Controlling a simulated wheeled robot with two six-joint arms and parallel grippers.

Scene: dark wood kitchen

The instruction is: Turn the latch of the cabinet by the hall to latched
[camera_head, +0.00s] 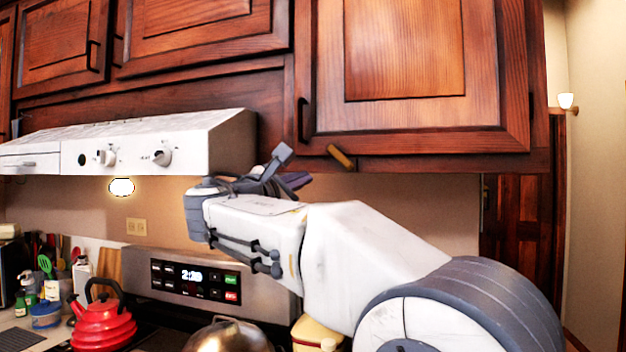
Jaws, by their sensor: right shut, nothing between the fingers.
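The cabinet by the hall (405,48) is the large wooden wall cabinet at the right, and its door looks closed. Its latch (341,157) is a small brass-coloured bar at the door's lower edge, near the left corner. The bar is tilted, running from upper left to lower right. My right gripper (289,168) is shut and empty, just left of the latch and slightly lower in the picture, apart from it. My right arm comes in from the lower right. My left gripper is not in view.
A white range hood (130,142) juts out left of the gripper. Below are the stove's control panel (195,279), a red kettle (103,321) and a metal domed lid (228,336). A dark door handle (302,120) hangs near the latch. The hall opens at the right.

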